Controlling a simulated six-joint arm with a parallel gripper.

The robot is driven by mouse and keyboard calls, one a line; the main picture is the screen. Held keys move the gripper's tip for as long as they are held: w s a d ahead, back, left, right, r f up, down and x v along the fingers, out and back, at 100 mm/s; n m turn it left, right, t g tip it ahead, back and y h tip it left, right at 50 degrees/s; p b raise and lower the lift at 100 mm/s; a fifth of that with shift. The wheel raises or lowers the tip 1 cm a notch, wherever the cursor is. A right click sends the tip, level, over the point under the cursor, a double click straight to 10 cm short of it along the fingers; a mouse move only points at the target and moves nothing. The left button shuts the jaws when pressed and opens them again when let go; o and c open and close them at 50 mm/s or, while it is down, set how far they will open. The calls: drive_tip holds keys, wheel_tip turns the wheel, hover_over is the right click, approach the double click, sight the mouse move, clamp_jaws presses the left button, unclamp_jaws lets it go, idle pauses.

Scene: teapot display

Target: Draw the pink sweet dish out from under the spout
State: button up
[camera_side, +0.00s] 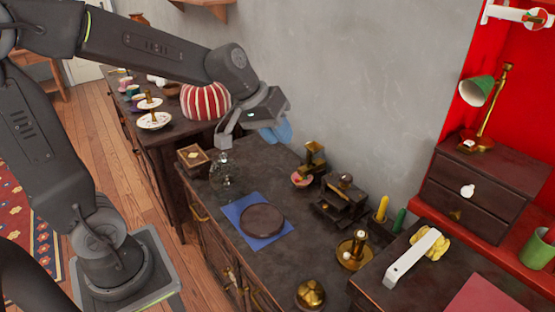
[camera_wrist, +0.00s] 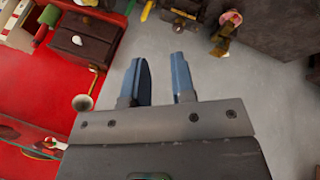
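The pink sweet dish (camera_side: 302,179) sits on the dark cabinet top near the wall, at the foot of a brass pot (camera_side: 315,152) that stands over it. In the wrist view the pink dish (camera_wrist: 232,17) shows at the top right, beside the brass piece (camera_wrist: 221,40). I cannot make out the spout clearly in either view. My gripper (camera_side: 281,131) is raised above the cabinet, up and to the left of the dish.
A dark round disc (camera_side: 262,220) lies on a blue cloth (camera_side: 285,233). A glass bottle (camera_side: 225,178), a dark stand (camera_side: 342,196) and a brass candlestick (camera_side: 353,251) stand around. The wall closes off the back.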

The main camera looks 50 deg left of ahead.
drive_tip(key=w+a+f+n, duration=0.5)
drive_tip(key=w+a+f, duration=0.4)
drive_tip(key=w, duration=0.3)
drive_tip(key=w+a+f+n, duration=0.3)
drive_tip(key=a+f+n, duration=0.1)
drive_tip(key=a+f, duration=0.35)
drive_tip(key=n+y, duration=0.2)
drive_tip(key=n, duration=0.1)
approach(293, 181)
drive_tip(key=v, duration=0.4)
drive_tip(key=shift+a+r, duration=0.1)
drive_tip(key=x, duration=1.3)
drive_tip(key=shift+w+d+f, duration=0.2)
drive_tip(key=shift+f, duration=0.05)
drive_tip(key=shift+f, duration=0.1)
drive_tip(key=shift+c, duration=0.3)
